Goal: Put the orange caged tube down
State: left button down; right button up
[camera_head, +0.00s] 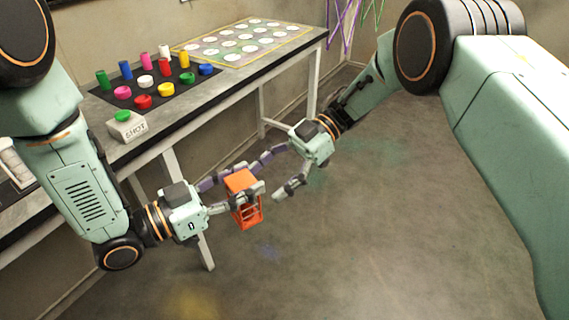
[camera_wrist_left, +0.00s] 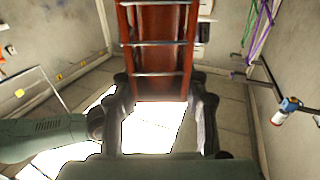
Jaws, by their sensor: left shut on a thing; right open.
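The orange caged tube (camera_head: 243,189) is held in the air in front of the table, over the floor. My left gripper (camera_head: 247,201) is shut on it. In the left wrist view the orange caged tube (camera_wrist_left: 158,50) stands between the two fingers of the left gripper (camera_wrist_left: 160,100), with its thin metal crossbars showing. My right gripper (camera_head: 274,172) is open, its fingers spread just to the right of and behind the tube. I cannot tell whether a right finger touches the tube.
The table (camera_head: 235,95) runs along the wall. It carries a black mat (camera_head: 130,97) with several coloured cylinders and discs, a grey box with a green button marked SHOT (camera_head: 126,127), and a board with pale discs (camera_head: 245,42). The floor (camera_head: 360,240) on the right is clear.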

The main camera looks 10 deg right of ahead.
aim_at(233, 210)
jog(key=x, duration=0.7)
jog(key=shift+a, duration=0.1)
jog(key=c, duration=1.4)
pick_arm(q)
jog(key=c, duration=0.6)
grip_release()
pick_arm(e)
jog(key=shift+c, duration=0.3)
pick_arm(q)
jog(key=shift+a, duration=0.1)
